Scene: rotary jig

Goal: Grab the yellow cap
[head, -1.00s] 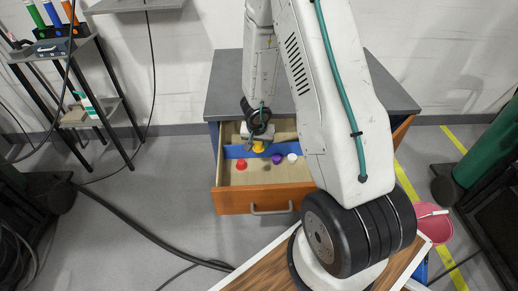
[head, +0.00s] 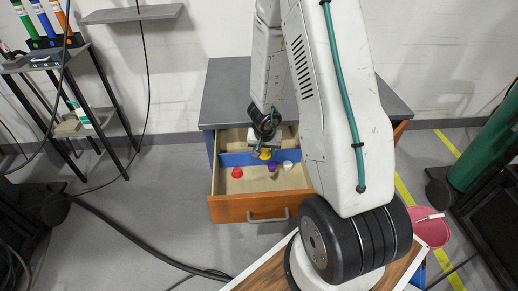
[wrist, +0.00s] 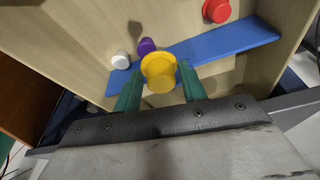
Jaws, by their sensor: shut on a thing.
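The yellow cap (head: 265,154) is at the blue divider of the open drawer in the head view. In the wrist view the yellow cap (wrist: 159,72) sits between the green fingers of my gripper (wrist: 159,82), its wide rim toward the far side. My gripper (head: 264,147) is shut on it, pointing down into the drawer. Whether the cap is clear of the drawer floor I cannot tell. My wrist partly hides the cap in the head view.
In the drawer (head: 248,207) are a red cap (head: 237,172), a purple cap (head: 272,168) and a white cap (head: 288,164). A blue divider (wrist: 220,42) crosses it. The purple cap is close beside the yellow one. A grey cabinet top (head: 228,95) lies behind.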

